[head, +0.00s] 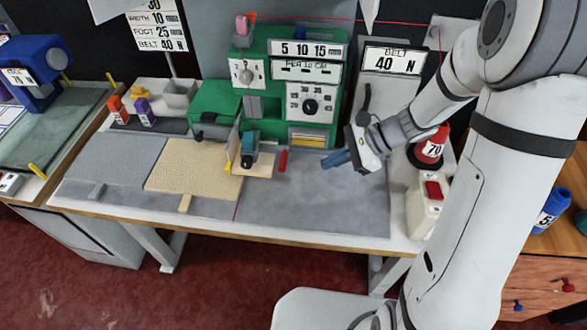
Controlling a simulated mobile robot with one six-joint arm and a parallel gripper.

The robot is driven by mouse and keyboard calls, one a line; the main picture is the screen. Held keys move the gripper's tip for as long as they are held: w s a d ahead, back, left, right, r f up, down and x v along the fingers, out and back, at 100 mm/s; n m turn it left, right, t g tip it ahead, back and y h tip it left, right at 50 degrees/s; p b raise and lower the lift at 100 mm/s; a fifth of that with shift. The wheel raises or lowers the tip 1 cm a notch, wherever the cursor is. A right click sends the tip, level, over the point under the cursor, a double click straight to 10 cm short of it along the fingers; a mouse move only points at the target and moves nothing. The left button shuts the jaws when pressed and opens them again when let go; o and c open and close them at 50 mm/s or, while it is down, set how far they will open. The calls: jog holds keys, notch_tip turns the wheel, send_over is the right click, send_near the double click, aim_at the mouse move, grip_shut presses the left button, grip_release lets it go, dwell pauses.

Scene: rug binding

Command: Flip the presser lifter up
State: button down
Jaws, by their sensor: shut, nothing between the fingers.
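A green binding machine (290,65) stands at the back of the table. A teal presser block (249,150) sits low on its front, above a small tan plate. A short red lever (283,160) points down just right of the block; it may be the presser lifter, but no label on it is readable. My gripper (327,161), with blue fingers, is shut and empty. It is to the right of the red lever, apart from it, above the grey mat.
A beige rug piece (188,168) lies left of the presser. A red thread cone (430,145) and a white box with a red switch (428,205) stand at the right. A grey belt unit (385,85) rises behind my gripper. The front mat (310,212) is clear.

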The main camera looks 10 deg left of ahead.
aim_at(285, 167)
jog(key=w+a+f+m+t+y+b, duration=0.1)
jog(key=w+f+m, duration=0.2)
jog(key=f, duration=0.3)
jog(key=shift+w+a+m+y, duration=0.25)
jog(key=shift+w+m+y, duration=0.15)
jog(key=shift+m, duration=0.1)
jog(key=x, duration=1)
jog(key=shift+r+p, duration=0.65)
jog(key=shift+r, duration=0.9)
jog(key=shift+d, duration=0.1)
